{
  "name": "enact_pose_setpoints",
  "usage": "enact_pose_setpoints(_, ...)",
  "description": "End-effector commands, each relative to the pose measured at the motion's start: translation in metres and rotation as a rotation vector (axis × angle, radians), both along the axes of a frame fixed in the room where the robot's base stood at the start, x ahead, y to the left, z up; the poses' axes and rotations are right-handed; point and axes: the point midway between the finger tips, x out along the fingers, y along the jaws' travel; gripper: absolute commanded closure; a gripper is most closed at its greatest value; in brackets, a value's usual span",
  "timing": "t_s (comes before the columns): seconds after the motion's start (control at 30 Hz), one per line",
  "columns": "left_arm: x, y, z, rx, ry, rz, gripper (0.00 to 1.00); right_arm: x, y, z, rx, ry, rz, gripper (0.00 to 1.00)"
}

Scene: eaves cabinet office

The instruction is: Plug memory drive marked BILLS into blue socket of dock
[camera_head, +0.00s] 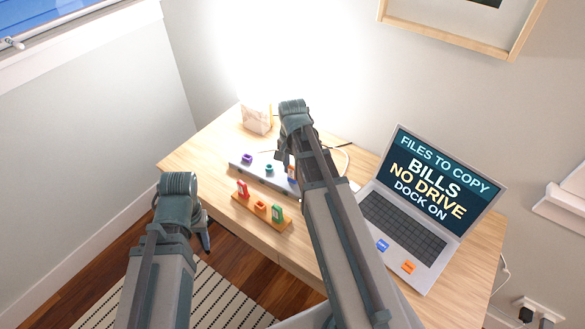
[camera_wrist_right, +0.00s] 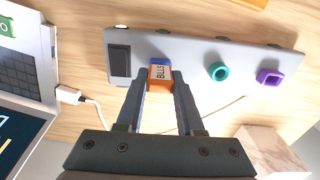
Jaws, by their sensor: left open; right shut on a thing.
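The orange memory drive marked BILLS (camera_wrist_right: 160,76) is between the fingers of my right gripper (camera_wrist_right: 160,84), which is shut on it. In the head view the drive (camera_head: 292,174) shows beside my right gripper (camera_head: 287,160). The grey dock (camera_wrist_right: 190,49) lies under it, with a teal socket (camera_wrist_right: 219,72) and a purple socket (camera_wrist_right: 269,77). A bit of the blue socket (camera_wrist_right: 158,61) shows at the drive's edge; I cannot tell whether the drive is inside it or just above. My left gripper (camera_head: 204,232) is open and empty, off the desk's front left edge.
A wooden rack (camera_head: 258,212) in front of the dock holds a red drive (camera_head: 242,189) and a green drive (camera_head: 277,213). A laptop (camera_head: 404,224) at the right reads "BILLS NO DRIVE DOCK ON". A pale block (camera_head: 257,119) stands behind the dock. A white cable (camera_wrist_right: 97,106) runs nearby.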

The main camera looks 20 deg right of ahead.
Motion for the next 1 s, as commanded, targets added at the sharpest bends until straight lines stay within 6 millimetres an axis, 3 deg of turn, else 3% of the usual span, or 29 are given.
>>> enact_pose_setpoints(0.03, 0.0, 0.0, -0.001, 0.0, 0.0, 0.0, 0.5, 0.0, 0.0, -0.001, 0.0, 0.0, 0.0, 0.6)
enact_pose_setpoints(0.2, 0.0, 0.0, 0.0, 0.0, 0.0, 0.0, 0.5, 0.0, 0.0, 0.0, 0.0, 0.0, 0.0, 0.29)
enact_pose_setpoints(0.67, 0.0, 0.0, 0.005, 0.0, 0.0, 0.0, 0.5, 0.0, 0.0, 0.005, 0.0, 0.0, 0.0, 0.28)
enact_pose_setpoints(1.0, 0.0, 0.0, 0.041, 0.0, 0.0, 0.0, 0.5, 0.0, 0.0, 0.041, 0.0, 0.0, 0.0, 0.28)
